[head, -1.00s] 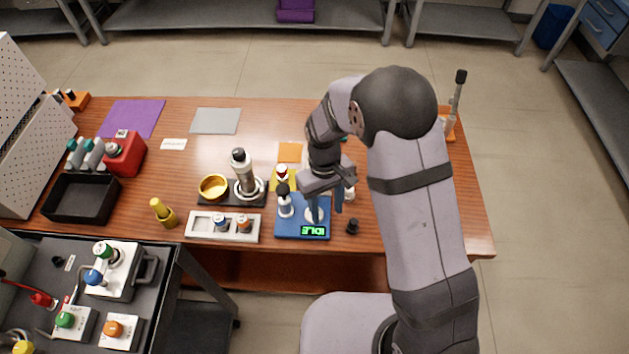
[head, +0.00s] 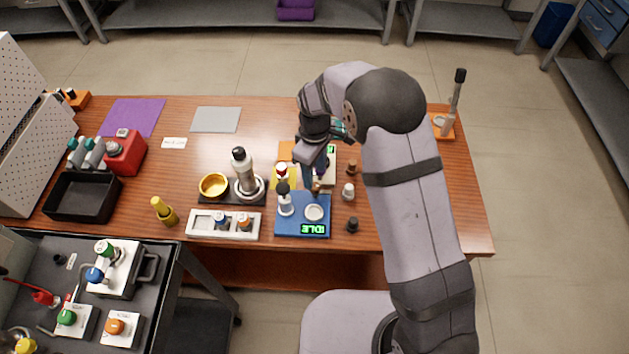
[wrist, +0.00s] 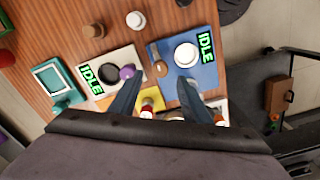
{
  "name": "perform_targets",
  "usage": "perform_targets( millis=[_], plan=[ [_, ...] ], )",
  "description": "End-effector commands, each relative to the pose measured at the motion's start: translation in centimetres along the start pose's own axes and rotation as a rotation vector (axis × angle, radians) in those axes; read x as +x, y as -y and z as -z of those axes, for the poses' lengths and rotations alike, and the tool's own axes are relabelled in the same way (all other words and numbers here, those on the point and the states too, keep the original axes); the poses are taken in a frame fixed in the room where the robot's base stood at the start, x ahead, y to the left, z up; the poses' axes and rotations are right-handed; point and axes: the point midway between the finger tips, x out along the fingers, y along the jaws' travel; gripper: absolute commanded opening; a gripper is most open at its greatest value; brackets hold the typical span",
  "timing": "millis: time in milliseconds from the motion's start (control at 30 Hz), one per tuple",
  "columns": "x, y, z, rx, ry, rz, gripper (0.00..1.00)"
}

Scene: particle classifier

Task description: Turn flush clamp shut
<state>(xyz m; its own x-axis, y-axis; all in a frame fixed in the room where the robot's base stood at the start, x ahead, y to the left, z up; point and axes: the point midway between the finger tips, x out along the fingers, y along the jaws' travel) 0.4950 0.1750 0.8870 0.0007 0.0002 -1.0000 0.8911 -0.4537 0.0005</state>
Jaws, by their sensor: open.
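No label marks the flush clamp, so I cannot tell which part it is. A blue station (head: 291,229) with a green IDLE display and a round white pad (head: 314,213) stands near the table's front edge; it also shows in the wrist view (wrist: 207,77). Behind it is a pale station (wrist: 113,59) with its own IDLE display, a dark ring and a purple knob (wrist: 127,72). A small tan part (wrist: 162,68) sits at the blue station's edge. My gripper (wrist: 160,84) is open, its fingers between the two stations, with nothing visibly held. In the head view my arm partly hides the pale station.
A dark-topped white bottle (head: 286,205) stands on the blue station's left. A white tray (head: 197,230) with small jars, a gold bowl (head: 213,185) and a tall bottle (head: 243,172) stand further left. Small loose pieces, including a black one (head: 352,225), lie right.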

Motion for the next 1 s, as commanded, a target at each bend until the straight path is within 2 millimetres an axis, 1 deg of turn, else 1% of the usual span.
perform_targets(
  millis=[200, 400, 600, 833, 867, 900, 967, 1000],
  plan=[
    [2.8, 0.1, -0.1, 0.001, 0.004, 0.004, 0.43],
    [4.6, 0.0, 0.0, 0.001, 0.001, 0.001, 0.43],
    [5.4, 0.0, -0.1, 0.001, 0.001, 0.001, 0.43],
    [5.5, 0.0, 0.0, 0.001, 0.000, 0.000, 0.43],
    [5.5, 0.0, 0.0, 0.001, 0.000, 0.000, 0.39],
    [5.5, 0.0, 0.0, 0.001, 0.000, 0.000, 0.29],
    [5.5, 0.0, 0.0, 0.001, 0.000, 0.000, 0.15],
    [5.5, 0.0, 0.0, 0.001, 0.000, 0.000, 0.05]
  ],
)
